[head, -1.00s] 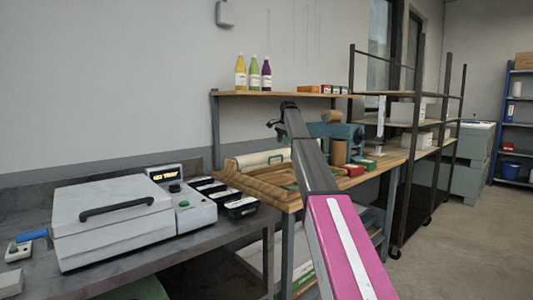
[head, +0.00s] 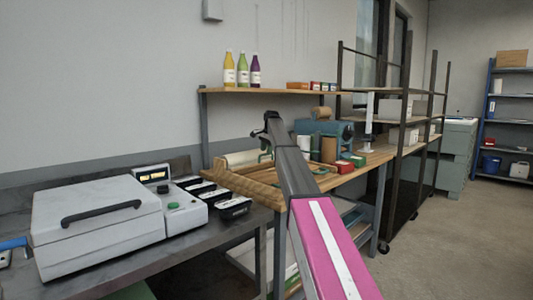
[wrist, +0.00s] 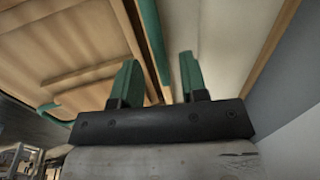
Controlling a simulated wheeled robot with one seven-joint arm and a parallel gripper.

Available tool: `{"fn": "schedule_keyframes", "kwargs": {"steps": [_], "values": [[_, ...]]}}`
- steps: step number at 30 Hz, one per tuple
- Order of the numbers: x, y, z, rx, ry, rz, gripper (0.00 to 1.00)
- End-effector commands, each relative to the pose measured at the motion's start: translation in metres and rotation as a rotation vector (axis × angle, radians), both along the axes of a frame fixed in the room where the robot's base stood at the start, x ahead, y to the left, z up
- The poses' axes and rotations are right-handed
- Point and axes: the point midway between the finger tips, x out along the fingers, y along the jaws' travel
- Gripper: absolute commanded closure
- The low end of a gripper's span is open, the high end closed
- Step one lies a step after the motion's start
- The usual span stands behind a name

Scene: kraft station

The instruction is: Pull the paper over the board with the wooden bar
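In the head view a pale paper roll (head: 243,158) lies at the back of the wooden bench, behind a stepped wooden piece (head: 245,183). In the wrist view my gripper (wrist: 160,82) is open, with two green fingers apart. A wooden panel with raised strips (wrist: 65,50) fills the left, and a green strip (wrist: 152,40) runs behind the gap between the fingers. A pale, paper-like surface (wrist: 228,45) lies to the right. Which strip is the wooden bar, I cannot tell.
A grey machine with a black handle (head: 95,215) stands on the left table, beside several black trays (head: 215,197). A blue machine (head: 322,130) and small boxes stand on the bench's right. A shelf with bottles (head: 242,70) hangs above. Floor is clear at right (head: 470,240).

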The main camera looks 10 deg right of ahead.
Motion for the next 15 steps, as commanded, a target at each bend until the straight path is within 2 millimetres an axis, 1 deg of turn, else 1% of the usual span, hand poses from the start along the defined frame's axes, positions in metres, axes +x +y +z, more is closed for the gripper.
{"fn": "schedule_keyframes", "kwargs": {"steps": [1, 4, 12, 13, 14, 15], "values": [[0.0005, 0.0008, -0.0060, -0.001, 0.001, 0.000, 0.60], [0.0020, 0.0016, -0.0127, -0.001, -0.001, 0.000, 0.60], [0.0026, 0.0016, -0.0148, 0.000, -0.001, 0.000, 0.60], [0.0026, 0.0016, -0.0148, 0.000, -0.001, 0.000, 0.67], [0.0026, 0.0016, -0.0147, 0.000, -0.001, 0.000, 0.76], [0.0025, 0.0016, -0.0147, 0.000, -0.001, 0.000, 0.89]]}}
